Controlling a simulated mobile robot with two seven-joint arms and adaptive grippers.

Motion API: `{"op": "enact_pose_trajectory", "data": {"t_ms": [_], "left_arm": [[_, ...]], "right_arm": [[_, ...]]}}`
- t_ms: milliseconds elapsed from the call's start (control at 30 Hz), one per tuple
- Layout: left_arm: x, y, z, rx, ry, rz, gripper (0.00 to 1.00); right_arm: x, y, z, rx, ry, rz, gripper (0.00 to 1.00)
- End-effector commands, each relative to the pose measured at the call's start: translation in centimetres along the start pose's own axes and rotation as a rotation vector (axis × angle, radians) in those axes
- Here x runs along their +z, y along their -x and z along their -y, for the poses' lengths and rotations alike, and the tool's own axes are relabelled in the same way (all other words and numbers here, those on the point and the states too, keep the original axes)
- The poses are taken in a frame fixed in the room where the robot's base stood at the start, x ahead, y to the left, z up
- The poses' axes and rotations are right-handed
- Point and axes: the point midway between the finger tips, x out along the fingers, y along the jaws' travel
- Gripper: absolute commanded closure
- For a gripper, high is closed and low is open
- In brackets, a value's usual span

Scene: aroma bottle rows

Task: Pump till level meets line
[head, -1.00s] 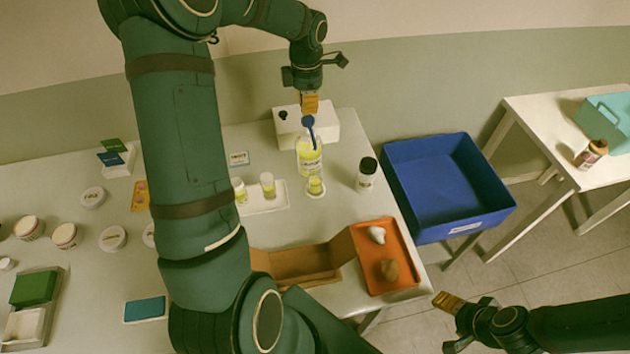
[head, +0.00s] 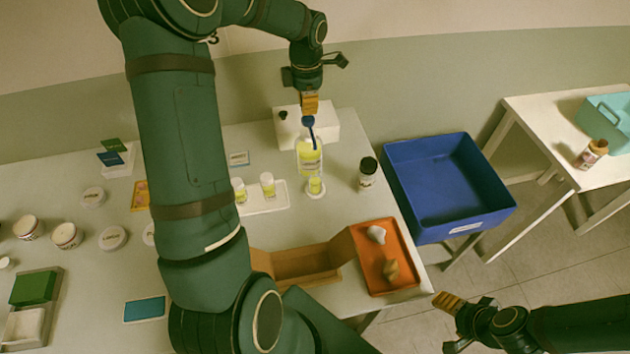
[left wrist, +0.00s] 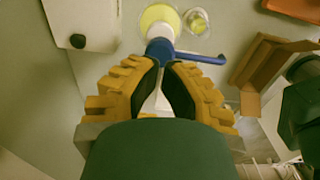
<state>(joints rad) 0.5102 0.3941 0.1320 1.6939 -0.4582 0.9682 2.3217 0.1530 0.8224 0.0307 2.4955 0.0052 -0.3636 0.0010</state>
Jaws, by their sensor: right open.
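A clear pump bottle (head: 310,160) with yellow liquid stands near the table's back right; its blue pump head (head: 308,121) has a long spout pointing towards me. A small glass vessel (head: 316,186) with yellow liquid stands on a round white base under the spout. Its line is too small to make out. My left gripper (head: 310,112) points down directly above the pump head. In the left wrist view its fingertips are together (left wrist: 163,62) at the pump head (left wrist: 160,50), not around it. My right gripper (head: 437,297) is open and empty, right of the table's front corner.
A white tray (head: 275,208) with two small yellow vials is left of the bottle. A black-capped bottle (head: 367,174) stands to the right. A white box (head: 322,130) is behind. An orange tray (head: 376,287), cardboard holder (head: 300,262) and blue bin (head: 450,185) are nearby.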

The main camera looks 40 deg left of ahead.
Motion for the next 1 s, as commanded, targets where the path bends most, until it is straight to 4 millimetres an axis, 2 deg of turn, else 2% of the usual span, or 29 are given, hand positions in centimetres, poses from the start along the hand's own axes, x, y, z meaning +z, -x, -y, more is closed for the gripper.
{"op": "enact_pose_trajectory", "data": {"t_ms": [1000], "left_arm": [[0.0,-3.3,0.0,0.0,0.0,0.0,1.0]], "right_arm": [[0.3,-2.5,-1.0,0.0,0.0,0.0,0.34]]}}
